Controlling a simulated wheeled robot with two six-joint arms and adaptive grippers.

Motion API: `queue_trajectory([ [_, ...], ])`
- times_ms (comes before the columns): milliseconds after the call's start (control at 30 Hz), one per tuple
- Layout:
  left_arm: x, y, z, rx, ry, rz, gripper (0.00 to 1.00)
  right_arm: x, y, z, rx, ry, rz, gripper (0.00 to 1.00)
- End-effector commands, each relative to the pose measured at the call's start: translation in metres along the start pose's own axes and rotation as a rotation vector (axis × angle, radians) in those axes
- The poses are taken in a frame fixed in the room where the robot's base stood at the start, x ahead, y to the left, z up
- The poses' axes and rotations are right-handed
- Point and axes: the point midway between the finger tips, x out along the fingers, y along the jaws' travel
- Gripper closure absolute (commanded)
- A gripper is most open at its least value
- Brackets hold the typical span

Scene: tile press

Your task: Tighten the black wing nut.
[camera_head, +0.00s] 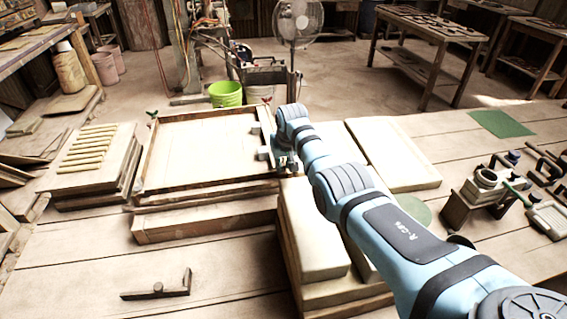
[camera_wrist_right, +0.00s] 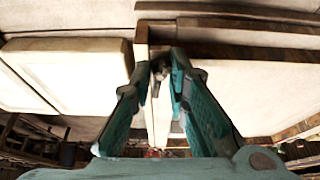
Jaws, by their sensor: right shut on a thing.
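The black wing nut (camera_wrist_right: 160,70) shows only as a small dark shape between my fingertips in the right wrist view; in the head view my arm hides it. My right gripper (camera_head: 283,160) is at the near right corner of the wooden press frame (camera_head: 205,188). In the right wrist view the fingers of the right gripper (camera_wrist_right: 161,64) are closed around the small part beside the frame's wooden bar. A green wing nut (camera_head: 152,114) stands at the far left corner and a red one (camera_head: 267,101) at the far right corner. My left gripper is not in view.
Stacked pale slabs (camera_head: 316,245) stand just right of the frame, under my arm, with another slab (camera_head: 393,152) behind. A stack with thin strips (camera_head: 91,146) lies at left. A wooden bracket (camera_head: 158,289) lies in front. Tools (camera_head: 490,180) stand at right.

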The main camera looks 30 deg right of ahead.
Motion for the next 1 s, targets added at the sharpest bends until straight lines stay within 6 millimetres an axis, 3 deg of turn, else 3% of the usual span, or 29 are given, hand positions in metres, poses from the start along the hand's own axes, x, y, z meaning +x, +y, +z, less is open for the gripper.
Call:
queue_trajectory([
  [133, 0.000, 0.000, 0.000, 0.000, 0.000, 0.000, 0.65, 0.000, 0.000, 0.000, 0.000, 0.000, 0.000, 1.00],
  [167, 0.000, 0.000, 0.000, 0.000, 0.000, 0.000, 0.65, 0.000, 0.000, 0.000, 0.000, 0.000, 0.000, 0.83],
  [300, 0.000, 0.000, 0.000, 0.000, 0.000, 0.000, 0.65, 0.000, 0.000, 0.000, 0.000, 0.000, 0.000, 0.65],
  [667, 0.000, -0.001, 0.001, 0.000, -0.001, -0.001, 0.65, -0.004, 0.000, -0.001, 0.000, 0.002, 0.000, 0.65],
  [833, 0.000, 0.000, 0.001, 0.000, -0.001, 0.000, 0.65, -0.029, 0.000, -0.001, 0.000, 0.004, 0.001, 0.65],
  [1000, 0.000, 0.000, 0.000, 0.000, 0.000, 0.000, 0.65, -0.080, 0.000, -0.002, 0.001, 0.006, 0.000, 0.65],
])
